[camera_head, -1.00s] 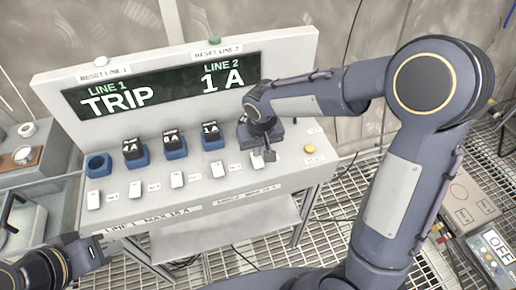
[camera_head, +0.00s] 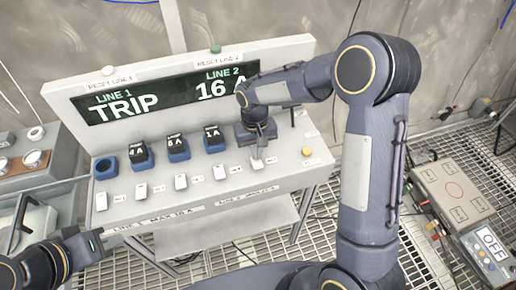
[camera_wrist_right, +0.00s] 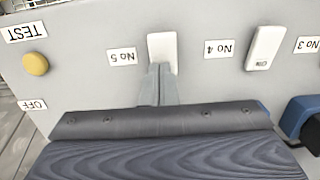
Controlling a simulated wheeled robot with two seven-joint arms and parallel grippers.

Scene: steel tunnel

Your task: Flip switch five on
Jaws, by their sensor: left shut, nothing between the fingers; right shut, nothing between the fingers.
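Switch five is a white rocker (camera_wrist_right: 162,48) beside the label "No 5" in the right wrist view. In the head view its lower part (camera_head: 257,164) shows just below my right gripper (camera_head: 259,152). In the wrist view the shut fingertips of my right gripper (camera_wrist_right: 158,72) are at the near end of the rocker and seem to touch it; they hide part of it. Switch four (camera_wrist_right: 263,48) shows "ON". The panel display (camera_head: 165,95) reads LINE 1 TRIP and LINE 2 16 A. My left gripper (camera_head: 98,240) is shut and empty, left of the panel's front edge.
More white switches (camera_head: 181,182) line the panel, with blue sockets (camera_head: 178,150) behind them. A yellow TEST button (camera_head: 307,152) is at the right end. Reset buttons, one white (camera_head: 108,70) and one green (camera_head: 216,48), are on top. A box marked OFF (camera_head: 488,243) lies right.

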